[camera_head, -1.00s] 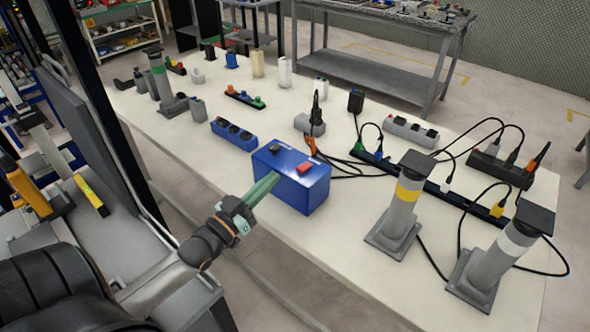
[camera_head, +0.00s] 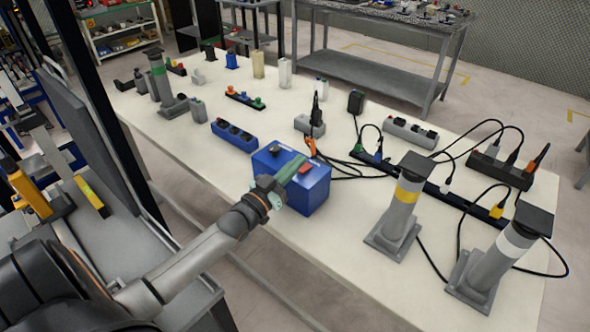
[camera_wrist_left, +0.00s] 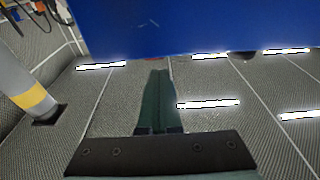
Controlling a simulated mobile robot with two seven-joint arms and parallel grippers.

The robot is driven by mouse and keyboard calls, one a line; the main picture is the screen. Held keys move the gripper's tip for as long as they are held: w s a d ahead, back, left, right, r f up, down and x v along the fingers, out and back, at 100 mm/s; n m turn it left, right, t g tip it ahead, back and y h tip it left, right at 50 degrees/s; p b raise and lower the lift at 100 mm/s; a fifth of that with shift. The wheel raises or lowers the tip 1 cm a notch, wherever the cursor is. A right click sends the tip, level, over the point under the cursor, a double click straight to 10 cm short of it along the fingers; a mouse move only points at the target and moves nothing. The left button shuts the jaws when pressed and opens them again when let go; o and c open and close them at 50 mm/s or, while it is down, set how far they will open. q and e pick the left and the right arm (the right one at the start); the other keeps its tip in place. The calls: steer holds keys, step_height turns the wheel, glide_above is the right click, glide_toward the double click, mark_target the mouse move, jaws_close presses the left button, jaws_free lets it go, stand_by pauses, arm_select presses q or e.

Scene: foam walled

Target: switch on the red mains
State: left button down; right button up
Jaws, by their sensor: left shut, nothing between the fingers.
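The blue box (camera_head: 312,192) stands near the front edge of the white table, with a red switch (camera_head: 305,169) and a black switch (camera_head: 274,150) on its top. My left gripper (camera_head: 291,167) is shut and empty, its green fingers over the box top, right beside the red switch and partly covering it. I cannot tell whether the fingertips touch the switch. The right gripper is not in view.
Grey posts with a yellow band (camera_head: 408,193) and a white band (camera_head: 510,240) stand to the right on the white table (camera_head: 330,245). Power strips and black cables lie behind the box, including a blue strip (camera_head: 234,135).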

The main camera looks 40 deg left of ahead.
arm_select(q)
steer(key=shift+s+f, duration=0.2)
steer(key=shift+f, duration=0.65)
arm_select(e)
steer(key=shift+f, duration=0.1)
